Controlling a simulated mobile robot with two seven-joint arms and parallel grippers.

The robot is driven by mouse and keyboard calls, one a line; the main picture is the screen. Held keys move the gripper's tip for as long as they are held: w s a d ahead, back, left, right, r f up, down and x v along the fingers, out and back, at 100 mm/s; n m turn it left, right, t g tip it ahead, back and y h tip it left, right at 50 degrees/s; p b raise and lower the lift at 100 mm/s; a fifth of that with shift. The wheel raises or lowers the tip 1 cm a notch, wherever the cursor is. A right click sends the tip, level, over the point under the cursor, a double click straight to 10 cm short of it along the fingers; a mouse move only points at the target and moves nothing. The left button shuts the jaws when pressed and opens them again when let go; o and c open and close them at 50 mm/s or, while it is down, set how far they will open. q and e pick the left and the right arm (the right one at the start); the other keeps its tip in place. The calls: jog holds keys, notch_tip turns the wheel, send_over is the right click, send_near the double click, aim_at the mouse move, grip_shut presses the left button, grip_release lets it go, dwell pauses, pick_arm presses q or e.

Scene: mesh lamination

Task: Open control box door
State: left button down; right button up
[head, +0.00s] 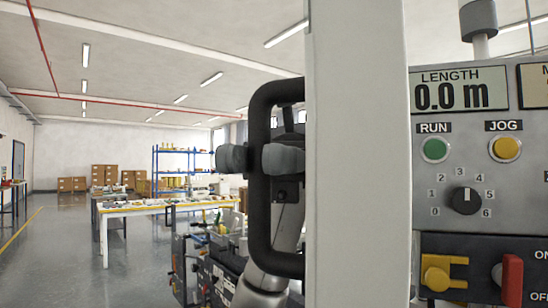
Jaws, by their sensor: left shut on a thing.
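The control box door (358,150) is a tall pale grey slab seen nearly edge-on, standing out from the box. A black D-shaped handle (262,215) sticks out from its left side. My left gripper (257,160) is shut on the upright bar of this handle, with one grey finger on each side. My left arm shows behind and below the handle. Right of the door the control panel (520,190) is exposed, with a LENGTH display (461,92) reading 0.0 m. My right gripper is not in view.
The panel carries a green RUN button (435,150), a yellow JOG button (505,148), a rotary dial (466,201), a yellow latch-like part (440,275) and a red switch (512,280). Worktables (150,208), blue shelving and cardboard boxes stand far left. Open floor (60,260) lies at left.

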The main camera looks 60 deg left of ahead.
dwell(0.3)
pick_arm(q)
jog(key=c, duration=0.8)
grip_release()
jog(key=p+v, duration=0.1)
jog(key=v, duration=0.6)
jog(key=shift+w+a, duration=0.15)
jog(key=shift+a, duration=0.05)
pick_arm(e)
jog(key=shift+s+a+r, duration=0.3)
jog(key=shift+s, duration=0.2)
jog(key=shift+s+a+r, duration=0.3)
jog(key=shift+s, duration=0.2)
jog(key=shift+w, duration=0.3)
